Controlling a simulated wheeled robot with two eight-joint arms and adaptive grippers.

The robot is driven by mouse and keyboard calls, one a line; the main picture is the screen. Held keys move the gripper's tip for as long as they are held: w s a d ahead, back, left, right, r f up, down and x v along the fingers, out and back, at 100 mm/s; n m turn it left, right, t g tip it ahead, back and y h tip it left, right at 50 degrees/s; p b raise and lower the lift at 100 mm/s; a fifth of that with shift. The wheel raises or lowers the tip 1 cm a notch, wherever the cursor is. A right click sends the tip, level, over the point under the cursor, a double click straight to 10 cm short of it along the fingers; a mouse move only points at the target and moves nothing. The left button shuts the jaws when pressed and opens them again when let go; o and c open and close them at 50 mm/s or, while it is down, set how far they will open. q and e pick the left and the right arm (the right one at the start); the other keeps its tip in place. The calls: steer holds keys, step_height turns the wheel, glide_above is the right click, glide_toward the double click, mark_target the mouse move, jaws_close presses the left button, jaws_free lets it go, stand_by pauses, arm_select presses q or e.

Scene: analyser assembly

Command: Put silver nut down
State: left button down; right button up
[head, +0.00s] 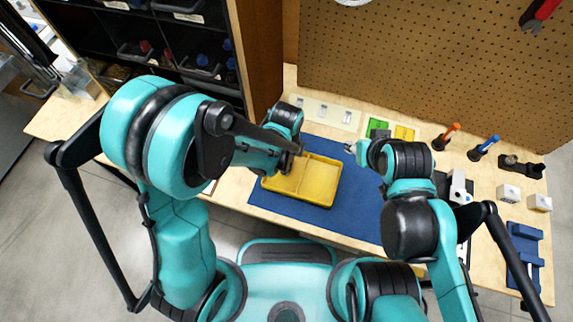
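I cannot make out the silver nut in the head view; it may be too small or hidden. My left gripper (297,151) is at the back left edge of the yellow divided tray (322,201), above or beside it. Its fingers are dark and partly hidden by the arm, so I cannot tell whether they are open or hold anything. My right gripper (350,149) points left above the back of the blue mat (362,205), to the right of the tray. Its fingertips are too small to read.
Pale plates (326,111) and green (378,127) and yellow (404,133) squares lie along the back, below the pegboard (420,60). Orange (446,136) and blue (484,147) tools stand at right, near white cubes (508,193) and a blue holder (524,255). A dark shelf (165,50) stands left.

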arm_select(q)
steer(key=c, duration=1.4)
jaws_free()
steer(key=shift+f, duration=0.1)
steer(key=shift+o, duration=0.2)
step_height(320, 180, up, 12)
steer(key=p, duration=0.5)
steer(key=s+a+r+n+t, duration=0.2)
steer(key=a+r+n+t, duration=0.1)
steer(key=a+r+n, duration=0.3)
steer(key=s+a+r+n+t, duration=0.2)
steer(key=a+r+n+t, duration=0.2)
steer(key=a+n, duration=0.7)
steer(key=shift+a+r+n, duration=0.25)
steer(key=shift+r+n, duration=0.9)
steer(key=shift+n, duration=1.15)
steer(key=shift+s, duration=0.1)
